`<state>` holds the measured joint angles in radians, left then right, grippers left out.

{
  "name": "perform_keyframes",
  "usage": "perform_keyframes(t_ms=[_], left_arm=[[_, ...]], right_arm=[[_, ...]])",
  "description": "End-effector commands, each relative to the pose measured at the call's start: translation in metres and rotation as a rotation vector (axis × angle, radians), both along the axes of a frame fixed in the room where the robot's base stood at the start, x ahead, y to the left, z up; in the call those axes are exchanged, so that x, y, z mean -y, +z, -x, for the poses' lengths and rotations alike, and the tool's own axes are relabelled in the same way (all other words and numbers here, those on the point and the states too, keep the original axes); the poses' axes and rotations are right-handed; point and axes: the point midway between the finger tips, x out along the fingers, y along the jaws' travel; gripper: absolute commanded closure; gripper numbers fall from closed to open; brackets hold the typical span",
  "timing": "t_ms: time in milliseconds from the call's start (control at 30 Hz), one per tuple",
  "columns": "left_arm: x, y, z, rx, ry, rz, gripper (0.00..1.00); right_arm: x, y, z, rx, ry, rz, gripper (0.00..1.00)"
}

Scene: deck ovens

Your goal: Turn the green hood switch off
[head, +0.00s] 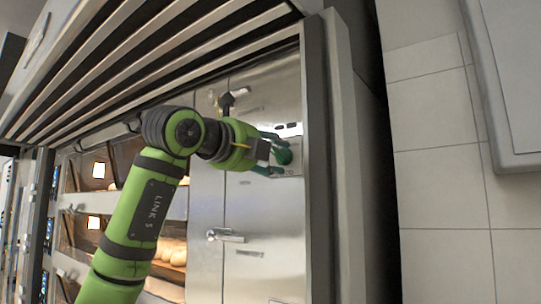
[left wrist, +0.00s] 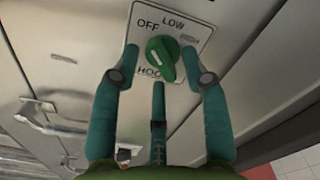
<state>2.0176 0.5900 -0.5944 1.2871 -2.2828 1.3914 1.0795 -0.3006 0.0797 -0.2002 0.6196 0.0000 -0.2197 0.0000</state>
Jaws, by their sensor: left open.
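The green hood switch (left wrist: 162,58) is a round knob with a raised grip on a pale label plate (left wrist: 200,32). The plate reads OFF at upper left, LOW at the top and HOO... below, partly hidden. I cannot tell surely which mark the knob points to. In the head view the switch (head: 283,156) sits on the steel oven front. My left gripper (head: 274,153) is open in front of it. In the left wrist view my left gripper (left wrist: 160,62) has one finger either side of the knob and a third below. Contact is not clear. My right gripper is not in view.
A door handle (head: 225,236) sticks out of the steel panel below the switch. Slatted hood vents (head: 150,50) run above. A dark upright edge (head: 318,150) stands close to the right. Glass oven doors with bread (head: 172,250) are at the left. A tiled wall (head: 440,190) is farther right.

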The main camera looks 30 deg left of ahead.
Motion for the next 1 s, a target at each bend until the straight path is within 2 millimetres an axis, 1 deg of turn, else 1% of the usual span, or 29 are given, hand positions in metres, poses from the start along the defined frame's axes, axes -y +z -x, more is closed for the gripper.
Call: perform_keyframes(t_ms=[67,167,267,500,633,800,1000], left_arm=[[0.000,0.000,0.002,-0.001,-0.001,-0.001,0.55],[-0.002,0.000,0.011,0.002,-0.001,-0.002,0.55],[-0.005,0.000,0.029,0.003,0.001,-0.002,0.55],[-0.012,0.001,0.080,0.004,0.001,0.000,0.55],[-0.015,0.000,0.101,0.003,0.001,-0.001,0.55],[-0.016,0.000,0.116,0.001,0.000,0.000,0.55],[-0.017,0.000,0.119,0.001,0.001,0.000,0.55]], right_arm=[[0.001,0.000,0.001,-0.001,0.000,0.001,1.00],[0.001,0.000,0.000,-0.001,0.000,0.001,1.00],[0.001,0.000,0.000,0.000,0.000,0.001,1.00],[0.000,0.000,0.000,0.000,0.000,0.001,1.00],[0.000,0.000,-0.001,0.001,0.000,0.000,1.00],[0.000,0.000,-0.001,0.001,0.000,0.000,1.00],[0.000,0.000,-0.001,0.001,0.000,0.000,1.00]])
